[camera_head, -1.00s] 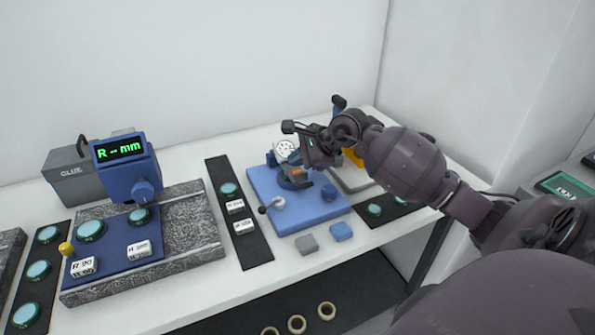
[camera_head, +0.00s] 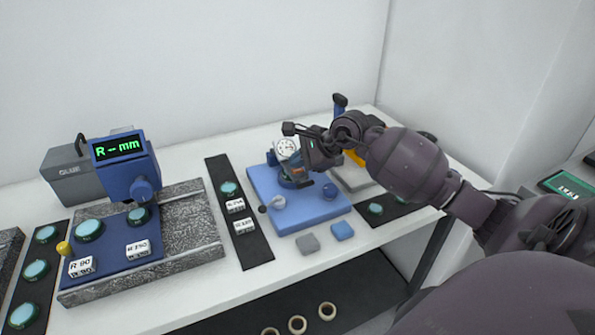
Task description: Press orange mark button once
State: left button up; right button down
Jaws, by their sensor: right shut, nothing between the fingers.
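My right gripper (camera_head: 310,166) reaches in from the right, shut and empty, over the blue base plate (camera_head: 318,211). Its fingertips are beside the round white dial gauge (camera_head: 286,148) on that plate. They look close to the small parts below the dial, but I cannot tell whether they touch anything. No orange button shows clearly now; the area at the fingertips is partly hidden by the gripper. A yellow-orange piece (camera_head: 354,157) shows behind my right wrist, partly hidden. My left gripper is not in view.
A grey stone slab (camera_head: 205,238) with a blue display unit (camera_head: 127,180) stands at left. A dark strip (camera_head: 257,247) with a teal disc and labelled blocks lies between it and the blue plate. A grey block (camera_head: 307,243) and a blue block (camera_head: 342,231) sit in front.

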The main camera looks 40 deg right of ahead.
aim_at(298, 172)
jog(key=shift+f+b, duration=0.3)
jog(key=shift+f, duration=0.15)
dwell(1.0)
jog(key=shift+r, duration=0.1)
jog(key=shift+r+p, duration=0.35)
jog(key=shift+r, duration=0.45)
jog(key=shift+r+p, duration=1.1)
jog(key=shift+r, duration=1.45)
jog(key=shift+f, duration=0.1)
